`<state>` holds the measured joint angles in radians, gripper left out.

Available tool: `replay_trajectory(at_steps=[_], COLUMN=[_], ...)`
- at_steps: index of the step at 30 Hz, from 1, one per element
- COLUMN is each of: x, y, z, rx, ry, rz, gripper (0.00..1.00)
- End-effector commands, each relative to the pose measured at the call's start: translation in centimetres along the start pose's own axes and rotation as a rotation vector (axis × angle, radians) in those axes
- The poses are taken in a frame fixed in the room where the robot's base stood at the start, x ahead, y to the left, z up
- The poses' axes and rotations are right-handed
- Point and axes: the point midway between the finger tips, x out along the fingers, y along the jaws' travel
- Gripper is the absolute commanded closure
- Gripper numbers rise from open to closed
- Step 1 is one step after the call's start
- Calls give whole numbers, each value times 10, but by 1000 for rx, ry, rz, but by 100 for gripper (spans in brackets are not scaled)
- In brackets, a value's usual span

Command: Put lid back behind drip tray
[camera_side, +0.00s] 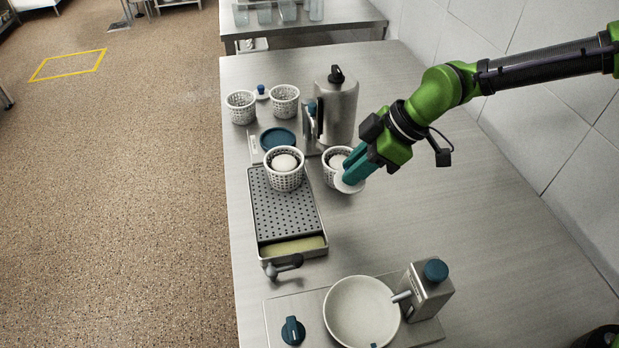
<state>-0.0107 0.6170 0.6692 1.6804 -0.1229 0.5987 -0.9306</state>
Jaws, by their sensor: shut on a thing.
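The drip tray (283,210) is a long grey tray with a perforated top and a yellowish strip showing at its front end. A white perforated basket (285,180) with a pale round thing inside stands on its back end. My gripper (350,175), with teal fingers, is to the right of the tray and shut on a round white lid (347,187). The lid is tilted, in front of a second white basket (330,172) that it and my fingers partly cover. I cannot tell whether lid and basket touch. The lid's knob is hidden by the fingers.
Behind the tray are a scale-like device with a blue round plate (278,138), two empty baskets (241,107), another white lid with a blue knob (262,92) and a tall metal pot (337,105). A burner with a pan (361,313) stands in front. The right counter is clear.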

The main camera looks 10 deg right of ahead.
Motion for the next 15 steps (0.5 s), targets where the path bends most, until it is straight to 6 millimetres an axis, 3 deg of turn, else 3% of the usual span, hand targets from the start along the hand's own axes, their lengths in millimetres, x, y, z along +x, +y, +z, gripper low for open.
replay_trajectory(at_steps=[8,15], x=[7,30], y=[0,-1], z=[6,21], rx=[-46,-44], ry=[-2,-4], rz=[-31,-32], gripper=[100,100])
